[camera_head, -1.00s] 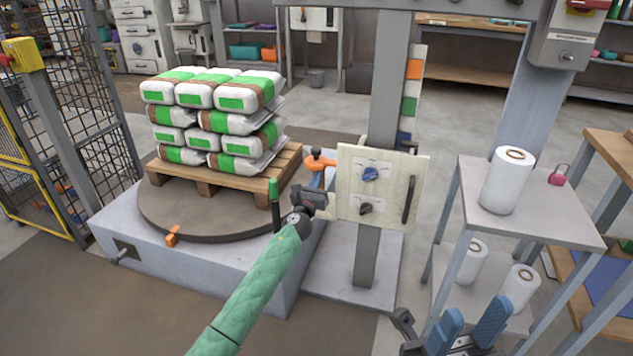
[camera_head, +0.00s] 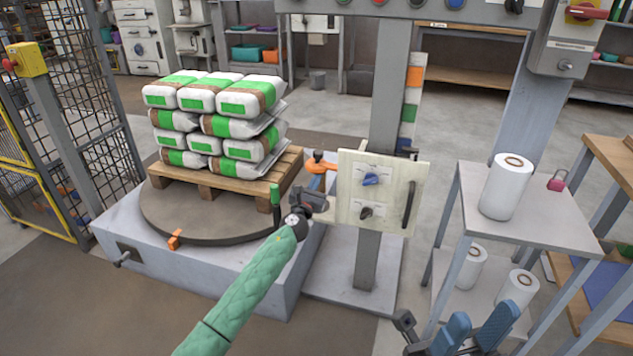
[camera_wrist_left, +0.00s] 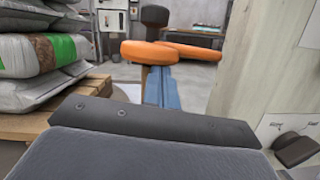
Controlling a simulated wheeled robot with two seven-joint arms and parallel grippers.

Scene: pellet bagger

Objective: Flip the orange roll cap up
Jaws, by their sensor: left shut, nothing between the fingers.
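The orange roll cap (camera_head: 322,165) is a flat orange piece with a dark knob, beside the left edge of the pale control panel. In the left wrist view, a rounded orange disc (camera_wrist_left: 150,53) sits around a dark knobbed post above a blue bar, with a second orange part (camera_wrist_left: 192,51) behind it to the right. My left gripper (camera_head: 323,203) is shut and empty, just below and in front of the cap, with a visible gap in the wrist view.
The control panel (camera_head: 345,215) with two knobs and a handle stands close right of my left gripper. A green-tipped post (camera_head: 275,195) stands to its left. A pallet (camera_head: 225,180) of stacked bags sits on the turntable behind. A shelf with white rolls (camera_head: 507,185) stands at right.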

